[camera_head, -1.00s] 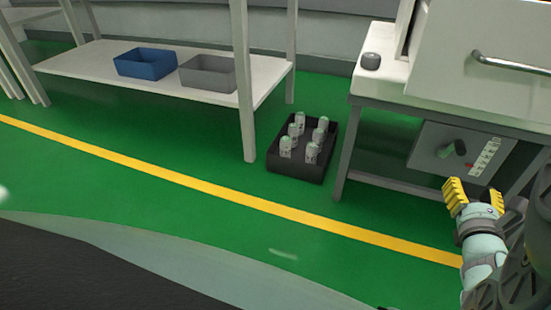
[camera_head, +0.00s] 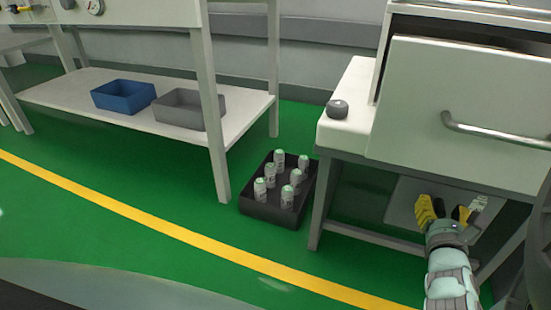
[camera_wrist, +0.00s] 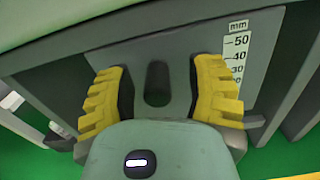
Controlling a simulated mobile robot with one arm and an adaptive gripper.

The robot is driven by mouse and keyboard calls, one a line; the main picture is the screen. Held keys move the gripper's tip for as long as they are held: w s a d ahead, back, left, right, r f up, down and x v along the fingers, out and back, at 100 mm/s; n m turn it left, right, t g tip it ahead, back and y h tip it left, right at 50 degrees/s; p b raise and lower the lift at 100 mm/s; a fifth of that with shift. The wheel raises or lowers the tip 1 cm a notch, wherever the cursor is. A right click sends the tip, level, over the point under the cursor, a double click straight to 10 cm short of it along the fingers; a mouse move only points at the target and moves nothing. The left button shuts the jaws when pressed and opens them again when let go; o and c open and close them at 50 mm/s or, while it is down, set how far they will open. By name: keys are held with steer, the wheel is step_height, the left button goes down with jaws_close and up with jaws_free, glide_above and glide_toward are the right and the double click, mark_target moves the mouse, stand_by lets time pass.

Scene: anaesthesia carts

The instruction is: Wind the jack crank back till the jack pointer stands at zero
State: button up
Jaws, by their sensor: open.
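The jack panel (camera_head: 403,208) is a grey plate under the white cart. In the wrist view the dark crank handle (camera_wrist: 158,84) stands between my yellow fingers, with a gap on each side. My gripper (camera_wrist: 160,88) is open around it and not closed on it. In the head view my gripper (camera_head: 444,208) is in front of the panel and hides the crank. The white mm scale (camera_wrist: 238,58) is right of the fingers, with 50 at the top, then 40 and 30. Its lower part is hidden by the right finger, and I cannot make out the pointer's reading.
The white cart (camera_head: 460,100) with a drawer handle overhangs the panel. A black crate (camera_head: 268,212) of several small bottles stands on the floor to the left. A shelf holds a blue bin (camera_head: 123,97) and a grey bin (camera_head: 188,108). Green floor in front is clear.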

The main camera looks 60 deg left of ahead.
steer(key=shift+w+a, duration=0.3)
steer(key=shift+a, duration=0.05)
steer(key=shift+o, duration=0.4)
steer(key=shift+s+f, duration=0.1)
steer(key=shift+s, duration=0.2)
steer(key=shift+c, duration=0.7)
steer(key=shift+w, duration=0.1)
steer(key=c, duration=0.5)
steer(key=shift+d, duration=0.1)
jaws_close()
